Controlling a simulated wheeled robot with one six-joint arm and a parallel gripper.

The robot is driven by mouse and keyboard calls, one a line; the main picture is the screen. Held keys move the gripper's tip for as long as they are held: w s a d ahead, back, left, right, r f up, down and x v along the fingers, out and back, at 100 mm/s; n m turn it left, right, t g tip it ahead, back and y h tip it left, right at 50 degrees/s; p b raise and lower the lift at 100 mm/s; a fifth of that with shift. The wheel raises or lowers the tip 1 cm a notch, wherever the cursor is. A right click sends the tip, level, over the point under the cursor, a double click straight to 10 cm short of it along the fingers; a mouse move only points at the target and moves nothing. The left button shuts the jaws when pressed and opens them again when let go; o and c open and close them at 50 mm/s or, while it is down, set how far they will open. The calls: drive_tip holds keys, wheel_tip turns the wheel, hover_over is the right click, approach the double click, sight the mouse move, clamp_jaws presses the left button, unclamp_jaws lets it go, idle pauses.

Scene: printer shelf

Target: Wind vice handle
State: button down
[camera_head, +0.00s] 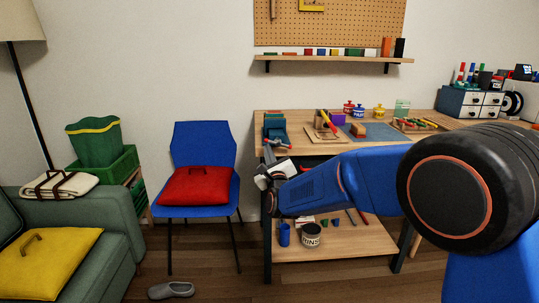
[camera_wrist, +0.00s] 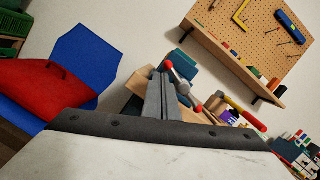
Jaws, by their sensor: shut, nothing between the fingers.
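The teal-blue vice (camera_head: 275,127) stands at the left end of the workbench top, partly hidden by my gripper in the head view. In the wrist view its body (camera_wrist: 184,62) shows behind the handle. The vice handle (camera_wrist: 184,87) is a metal bar with a red knob at each end, tilted from upper left to lower right. My gripper (camera_head: 268,152) is at the bench's front left edge, just below the vice. In the wrist view my gripper's grey fingers (camera_wrist: 160,76) are together and empty, beside the handle's left side. I cannot tell whether they touch it.
The workbench (camera_head: 345,166) holds a wooden block with a red-handled tool, small pots and other tools right of the vice. A blue chair (camera_head: 204,143) with a red cushion (camera_head: 196,186) stands left of the bench. A shelf (camera_head: 335,59) hangs above it.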

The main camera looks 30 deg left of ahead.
drive_tip(key=shift+s+a+r, duration=0.1)
drive_tip(key=shift+r, duration=0.3)
idle(0.3)
